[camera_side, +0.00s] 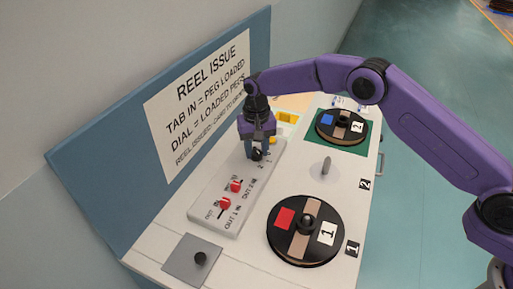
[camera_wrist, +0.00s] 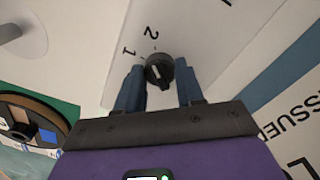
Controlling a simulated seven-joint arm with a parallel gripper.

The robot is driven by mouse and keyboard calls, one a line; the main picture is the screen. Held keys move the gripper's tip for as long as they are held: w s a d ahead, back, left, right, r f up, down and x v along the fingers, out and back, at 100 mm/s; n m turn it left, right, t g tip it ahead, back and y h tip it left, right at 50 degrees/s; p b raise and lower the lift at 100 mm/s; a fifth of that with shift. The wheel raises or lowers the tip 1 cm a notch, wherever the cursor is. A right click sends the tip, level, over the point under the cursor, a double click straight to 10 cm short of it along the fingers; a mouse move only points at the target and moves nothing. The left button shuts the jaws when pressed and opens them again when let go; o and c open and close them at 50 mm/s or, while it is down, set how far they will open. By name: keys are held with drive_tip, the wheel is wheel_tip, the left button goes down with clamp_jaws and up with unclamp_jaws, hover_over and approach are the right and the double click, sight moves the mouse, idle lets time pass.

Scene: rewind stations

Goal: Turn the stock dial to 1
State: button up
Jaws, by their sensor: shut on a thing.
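The black stock dial (camera_wrist: 159,71) sits on a pale panel (camera_side: 215,208). The numbers 1 and 2 are printed beside the dial, seen in the wrist view. A light mark shows on its face, but I cannot tell exactly which number it points to. My gripper (camera_side: 257,155) is shut on the dial, with one blue finger on each side in the wrist view (camera_wrist: 159,87). In the side view the fingers partly hide the dial.
Two red tabs (camera_side: 235,186) (camera_side: 225,203) are on the panel's near part. Reel 1 (camera_side: 278,246) and reel 2 (camera_side: 324,134) lie to the right, with a bare grey peg (camera_side: 326,166) between them. A sign board (camera_side: 120,200) stands behind.

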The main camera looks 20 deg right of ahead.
sight(257, 150)
drive_tip(key=n, duration=0.4)
drive_tip(key=shift+n, duration=2)
drive_tip(key=shift+r, duration=0.1)
drive_tip(key=o, duration=1)
drive_tip(key=shift+o, duration=0.2)
wheel_tip(257, 150, up, 17)
drive_tip(key=shift+r, duration=0.15)
